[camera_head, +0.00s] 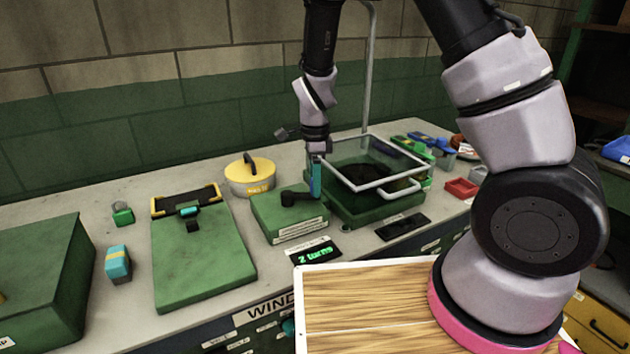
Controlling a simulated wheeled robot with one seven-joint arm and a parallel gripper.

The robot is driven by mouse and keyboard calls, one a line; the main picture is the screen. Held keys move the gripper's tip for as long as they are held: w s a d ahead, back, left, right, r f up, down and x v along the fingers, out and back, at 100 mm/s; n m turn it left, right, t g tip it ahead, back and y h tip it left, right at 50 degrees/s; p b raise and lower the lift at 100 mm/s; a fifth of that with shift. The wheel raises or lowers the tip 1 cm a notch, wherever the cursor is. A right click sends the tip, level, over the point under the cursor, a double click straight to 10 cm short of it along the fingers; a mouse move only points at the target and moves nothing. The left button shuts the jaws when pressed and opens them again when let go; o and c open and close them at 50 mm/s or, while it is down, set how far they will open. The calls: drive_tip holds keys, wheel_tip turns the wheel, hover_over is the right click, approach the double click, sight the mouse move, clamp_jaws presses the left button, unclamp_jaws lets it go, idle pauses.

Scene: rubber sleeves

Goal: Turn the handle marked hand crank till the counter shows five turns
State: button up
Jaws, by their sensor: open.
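The hand crank is a low green box (288,218) with a white label on its front edge and a black crank arm (295,195) on top. An upright blue handle (316,178) stands at the arm's right end. The counter (314,251), a black display at the bench's front edge, reads "2 turns" in green. My gripper (316,158) points down from above at the top of the blue handle. It is open; its fingers are small here, and I cannot tell whether they touch the handle.
A glass-lidded green box (378,208) stands close on the right of the crank, a yellow round tin (249,187) behind left. A green board with a clip (205,260) lies left. A dark strip (402,227) lies at the front edge.

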clamp_jaws()
idle(1.3)
